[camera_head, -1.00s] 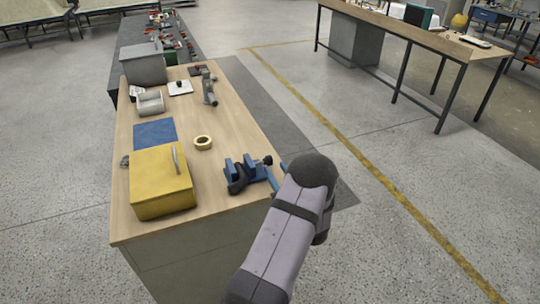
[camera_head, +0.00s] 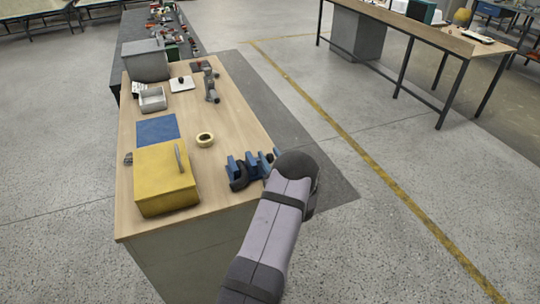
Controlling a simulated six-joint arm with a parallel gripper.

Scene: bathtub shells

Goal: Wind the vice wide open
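The blue vice (camera_head: 238,171) sits near the right front edge of the wooden bench top. Its blue jaw parts stand upright, with dark parts at its lower left. My arm's dark rounded end covers the right side of the vice, so its handle and the full jaw gap are hidden. My gripper is hidden behind this part of my arm. I cannot see its fingers or whether they touch the vice.
Left of the vice are a yellow box (camera_head: 164,183), a tape roll (camera_head: 205,139) and a blue mat (camera_head: 157,130). Farther back are a small grey tray (camera_head: 153,103), a grey bin (camera_head: 146,66) and a grey upright tool (camera_head: 211,85).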

